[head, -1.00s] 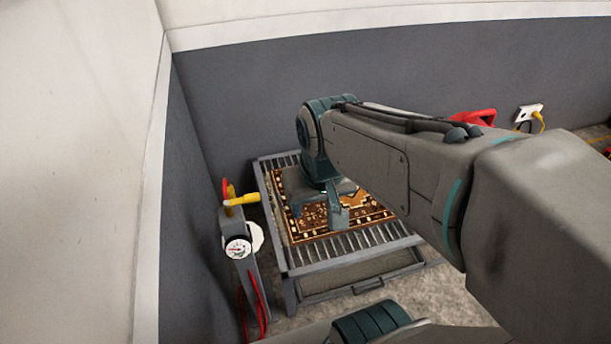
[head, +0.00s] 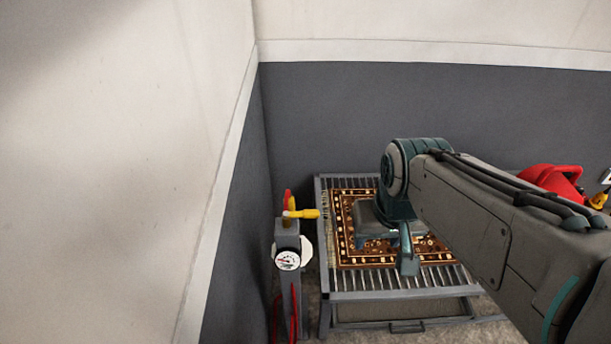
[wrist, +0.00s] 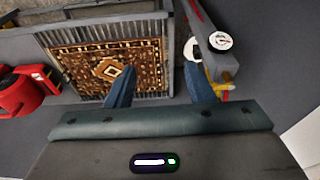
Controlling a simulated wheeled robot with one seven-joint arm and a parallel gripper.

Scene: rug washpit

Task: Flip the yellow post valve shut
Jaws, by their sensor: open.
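The yellow post valve (head: 301,213) is a yellow lever on top of a grey post (head: 287,236), pointing right toward the rack in the head view. In the wrist view the yellow lever (wrist: 229,84) shows just right of the right finger, partly hidden. A red part stands beside the lever, and a round white gauge (head: 288,260) is on the post below it. My gripper (head: 402,245) is over the rug rack, to the right of the valve and apart from it. In the wrist view my gripper (wrist: 162,85) has its two fingers spread with nothing held between them.
A patterned rug (head: 345,215) lies on a slatted metal rack (head: 345,295) beside the post. A red container (head: 550,180) stands at the back right. Grey walls close in behind and left of the post. A red hose (head: 277,318) hangs by the post.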

